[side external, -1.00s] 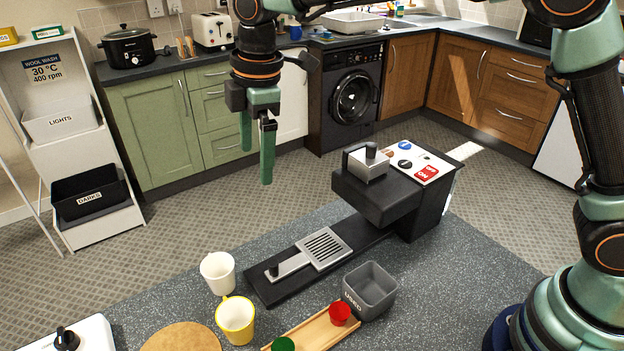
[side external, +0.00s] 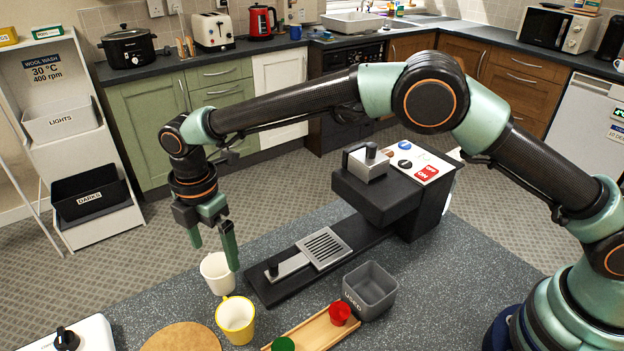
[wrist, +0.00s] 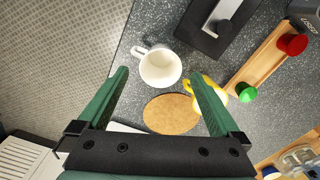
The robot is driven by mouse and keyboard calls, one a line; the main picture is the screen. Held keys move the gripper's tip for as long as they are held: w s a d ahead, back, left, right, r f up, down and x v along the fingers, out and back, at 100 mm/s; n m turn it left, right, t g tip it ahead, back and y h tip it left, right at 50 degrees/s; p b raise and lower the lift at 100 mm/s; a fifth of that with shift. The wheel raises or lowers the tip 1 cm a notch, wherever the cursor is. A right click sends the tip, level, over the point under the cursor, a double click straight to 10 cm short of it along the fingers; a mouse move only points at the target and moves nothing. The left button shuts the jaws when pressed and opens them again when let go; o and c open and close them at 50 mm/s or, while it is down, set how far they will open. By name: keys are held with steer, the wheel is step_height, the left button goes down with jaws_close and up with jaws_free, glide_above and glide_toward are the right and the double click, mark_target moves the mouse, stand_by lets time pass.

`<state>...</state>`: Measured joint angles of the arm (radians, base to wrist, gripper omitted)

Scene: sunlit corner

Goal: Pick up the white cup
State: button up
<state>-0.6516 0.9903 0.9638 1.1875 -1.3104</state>
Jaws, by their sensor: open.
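The white cup (side external: 217,273) stands upright on the grey speckled counter, left of the coffee machine's base. In the wrist view the white cup (wrist: 160,68) is seen from above, empty, with its handle to the upper left. My gripper (side external: 213,253) is open and points down just above and behind the cup in the side view. In the wrist view my gripper's green fingers (wrist: 160,76) are spread wide, with the cup beyond their tips and between their lines. Nothing is between the fingers. One fingertip overlaps the cup's rim in the side view.
A yellow cup (side external: 235,320) stands close beside the white cup. A black coffee machine (side external: 378,205) is to the right, with a grey bin (side external: 370,290) and a wooden tray (side external: 313,331) in front. A round cork mat (side external: 182,338) lies at the front.

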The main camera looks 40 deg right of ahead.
mark_target(218, 267)
steer(key=shift+s+f, duration=0.1)
steer(key=shift+f, duration=2.65)
steer(key=c, duration=1.3)
steer(key=shift+c, duration=0.2)
steer(key=shift+r, duration=0.1)
